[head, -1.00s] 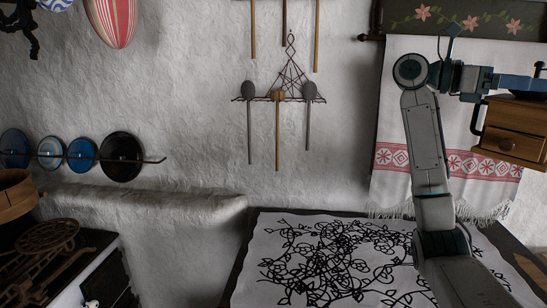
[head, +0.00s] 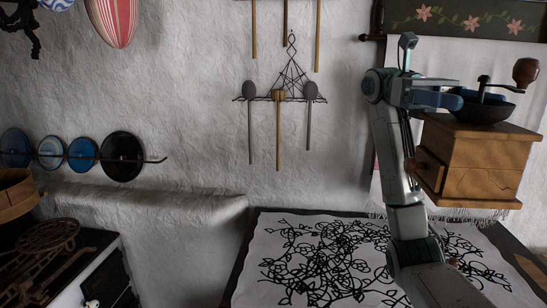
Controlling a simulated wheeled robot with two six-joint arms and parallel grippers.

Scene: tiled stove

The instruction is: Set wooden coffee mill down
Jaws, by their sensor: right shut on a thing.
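The wooden coffee mill (head: 488,168) is at the right of the head view, a brown box with a small drawer, a dark metal bowl on top and a crank with a wooden knob. It looks upright and is held up above the table (head: 520,263), with cloth showing below it. My right gripper (head: 458,101) is at the top of the mill beside the bowl, shut on it. The exact contact is partly hidden by the gripper. My left gripper is not in view.
A white cloth with black floral lines (head: 300,262) covers most of the table and looks clear of objects left of my arm. A white hanging cloth is behind the mill. A stove top with a metal trivet (head: 48,240) and a round wooden container (head: 14,196) stand at left.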

